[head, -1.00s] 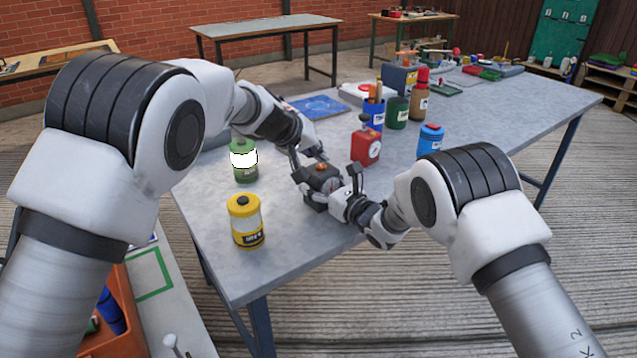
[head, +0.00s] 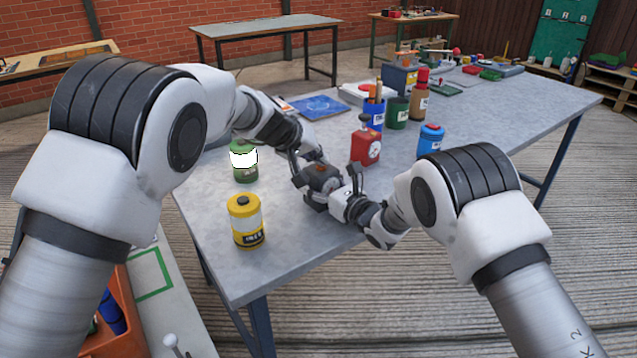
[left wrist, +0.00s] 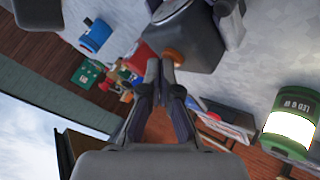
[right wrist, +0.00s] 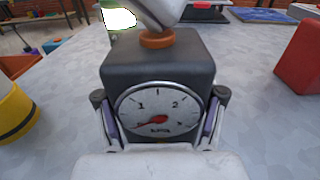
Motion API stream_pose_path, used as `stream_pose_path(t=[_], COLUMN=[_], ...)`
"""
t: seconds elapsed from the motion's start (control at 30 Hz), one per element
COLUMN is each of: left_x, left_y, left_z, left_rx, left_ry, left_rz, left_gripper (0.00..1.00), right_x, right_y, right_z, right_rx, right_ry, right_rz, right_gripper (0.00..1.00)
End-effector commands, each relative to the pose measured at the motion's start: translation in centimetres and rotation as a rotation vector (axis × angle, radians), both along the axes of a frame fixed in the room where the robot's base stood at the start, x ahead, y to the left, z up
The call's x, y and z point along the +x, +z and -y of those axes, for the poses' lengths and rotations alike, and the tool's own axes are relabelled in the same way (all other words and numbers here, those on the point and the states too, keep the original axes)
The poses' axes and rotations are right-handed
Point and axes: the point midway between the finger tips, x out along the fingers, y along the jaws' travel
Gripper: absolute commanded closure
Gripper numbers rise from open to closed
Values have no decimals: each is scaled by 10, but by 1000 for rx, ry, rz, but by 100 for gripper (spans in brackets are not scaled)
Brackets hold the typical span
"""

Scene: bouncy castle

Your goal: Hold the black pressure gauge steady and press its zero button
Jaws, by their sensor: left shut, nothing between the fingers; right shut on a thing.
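The black pressure gauge (head: 322,180) stands on the grey table in the head view. Its round white dial (right wrist: 160,108) faces the right wrist camera, with the red needle pointing to the lower left. An orange button (right wrist: 158,39) sits on top; it also shows in the left wrist view (left wrist: 172,56). My right gripper (right wrist: 160,118) is shut on the gauge, one finger on each side. My left gripper (left wrist: 160,66) is shut and empty, its tips at the button from above. They look in contact, but I cannot tell how far the button is pressed.
A yellow canister (head: 246,222) and a green canister (head: 243,160) stand left of the gauge. A red bottle-like thing (head: 366,146) stands behind it to the right, with a blue canister (head: 430,141) further right. The table's front edge is close to the gauge.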

Motion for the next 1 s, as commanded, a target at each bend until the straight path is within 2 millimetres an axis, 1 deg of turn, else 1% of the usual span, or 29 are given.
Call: stream_pose_path(t=[0.23,0.47,0.57,1.0], left_x=[0,0,0,0], left_y=[10,10,14,65], left_z=[0,0,0,0], left_rx=[1,0,0,-1], left_ry=[-1,0,-1,0], left_rz=[0,0,1,2], left_gripper=[100,100,100,100], right_x=[0,0,0,0], right_y=[0,0,0,0], right_z=[0,0,0,0], right_rx=[1,1,1,1], right_ry=[0,0,0,0], right_rz=[1,1,1,1], right_gripper=[85,85,85,85])
